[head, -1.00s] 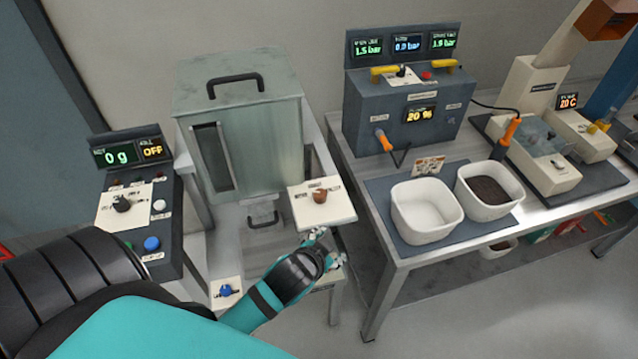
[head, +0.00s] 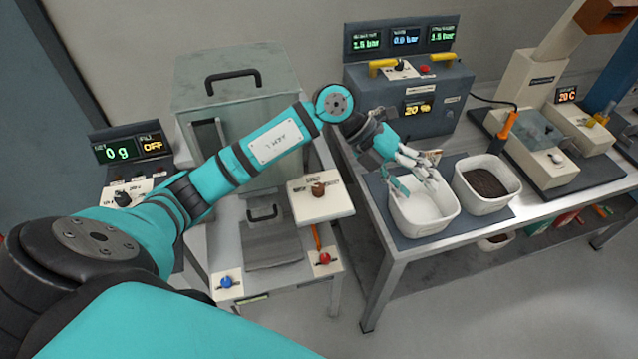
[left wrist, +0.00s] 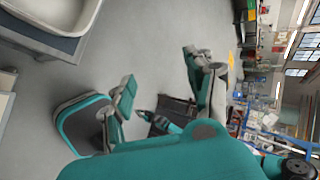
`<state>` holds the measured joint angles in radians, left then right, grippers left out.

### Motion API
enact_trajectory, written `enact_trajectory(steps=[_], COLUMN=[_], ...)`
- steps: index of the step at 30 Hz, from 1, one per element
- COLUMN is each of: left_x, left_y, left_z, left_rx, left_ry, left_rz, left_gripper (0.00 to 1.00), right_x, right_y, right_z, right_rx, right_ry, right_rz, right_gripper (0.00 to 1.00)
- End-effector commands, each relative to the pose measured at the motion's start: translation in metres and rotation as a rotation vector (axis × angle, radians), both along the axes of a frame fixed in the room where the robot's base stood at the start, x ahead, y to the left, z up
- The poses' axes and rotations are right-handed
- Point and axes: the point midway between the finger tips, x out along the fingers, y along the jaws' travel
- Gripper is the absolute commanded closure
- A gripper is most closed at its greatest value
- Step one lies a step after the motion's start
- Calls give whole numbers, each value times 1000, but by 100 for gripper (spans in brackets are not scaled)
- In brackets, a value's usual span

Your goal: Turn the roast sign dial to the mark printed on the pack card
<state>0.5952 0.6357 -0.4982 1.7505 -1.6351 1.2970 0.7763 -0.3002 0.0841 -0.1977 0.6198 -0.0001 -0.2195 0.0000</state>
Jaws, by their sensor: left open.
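A brown dial (head: 318,190) sits on a tilted cream plate with small printed labels around it, at the front of the grey metal cabinet. The labels and the dial's exact setting are too small to read. A small printed card (head: 433,156), possibly the pack card, stands behind the white tubs, partly hidden by my gripper. My left gripper (head: 421,176) is open and empty above the left white tub, to the right of the dial. Its spread fingers also show in the left wrist view (left wrist: 160,92). My right gripper is in neither view.
An empty white tub (head: 425,222) and a tub of dark beans (head: 487,205) stand on the right table. Behind is a grey control box (head: 405,120) with yellow handles. A blue knob (head: 226,283) and a red knob (head: 324,258) are low in front of the cabinet.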

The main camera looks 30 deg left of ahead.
Motion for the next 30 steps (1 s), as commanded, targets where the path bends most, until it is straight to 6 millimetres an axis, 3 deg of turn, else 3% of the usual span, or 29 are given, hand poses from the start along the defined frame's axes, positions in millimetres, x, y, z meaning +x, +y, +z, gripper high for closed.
enact_trajectory(steps=[1,3,6,10,13,17,24,30], left_x=[8,12,12,6,3,2,0,0], left_y=[37,87,149,199,214,216,214,216], left_z=[-5,-10,-4,9,12,0,-51,-89], left_rx=[175,392,628,805,861,871,865,867], left_ry=[31,95,182,266,297,307,310,309], left_rz=[15,54,137,228,260,265,261,261], left_gripper=[45,45,45,45,45,45,45,45], right_x=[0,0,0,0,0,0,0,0], right_y=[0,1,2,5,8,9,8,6], right_z=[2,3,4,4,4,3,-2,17], right_rx=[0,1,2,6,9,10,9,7], right_ry=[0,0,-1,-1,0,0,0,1], right_rz=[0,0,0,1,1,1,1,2], right_gripper=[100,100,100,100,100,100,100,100])
